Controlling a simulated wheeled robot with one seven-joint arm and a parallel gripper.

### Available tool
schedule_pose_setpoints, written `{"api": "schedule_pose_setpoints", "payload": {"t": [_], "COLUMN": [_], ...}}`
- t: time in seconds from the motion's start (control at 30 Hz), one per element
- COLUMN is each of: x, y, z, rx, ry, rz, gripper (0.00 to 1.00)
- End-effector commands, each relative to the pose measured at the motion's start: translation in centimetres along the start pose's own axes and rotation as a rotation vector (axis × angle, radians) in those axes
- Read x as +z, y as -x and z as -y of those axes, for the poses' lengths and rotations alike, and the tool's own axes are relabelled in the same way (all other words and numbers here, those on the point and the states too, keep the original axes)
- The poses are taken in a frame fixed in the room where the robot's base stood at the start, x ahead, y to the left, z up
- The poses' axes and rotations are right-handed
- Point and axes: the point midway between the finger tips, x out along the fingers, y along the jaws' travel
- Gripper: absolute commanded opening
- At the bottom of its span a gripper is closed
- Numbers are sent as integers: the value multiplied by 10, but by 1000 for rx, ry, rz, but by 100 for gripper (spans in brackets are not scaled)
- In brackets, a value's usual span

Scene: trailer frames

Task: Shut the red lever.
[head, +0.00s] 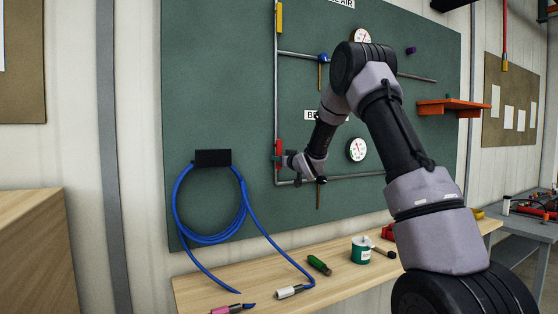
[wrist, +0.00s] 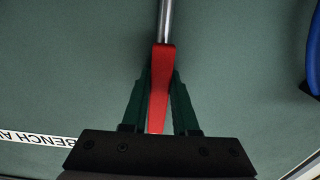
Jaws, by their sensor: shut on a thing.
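The red lever (head: 279,146) stands upright along the vertical pipe on the left of the green wall panel. My gripper (head: 278,158) reaches it from the right, and its fingers are small and partly hard to make out in the head view. In the wrist view the red lever (wrist: 160,95) runs between the two dark green fingers of my gripper (wrist: 160,76), which are shut on it. The lever lies in line with the grey pipe (wrist: 165,20) there.
A blue hose coil (head: 178,205) hangs from a black holder (head: 213,157) left of the lever. A round gauge (head: 356,150) and blue-handled valve (head: 323,58) are on the panel. Below, a wooden bench (head: 205,284) carries a green can (head: 361,252) and a green-handled tool (head: 319,265).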

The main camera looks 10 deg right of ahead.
Motion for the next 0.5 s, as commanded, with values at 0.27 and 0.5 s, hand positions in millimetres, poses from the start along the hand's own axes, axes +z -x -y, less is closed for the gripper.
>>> {"api": "schedule_pose_setpoints", "payload": {"t": [0.27,0.5], "x": [0,0], "y": [0,0], "z": [-1,1], "rx": [1,1], "ry": [0,-30], "rz": [1,0], "gripper": [0,0]}}
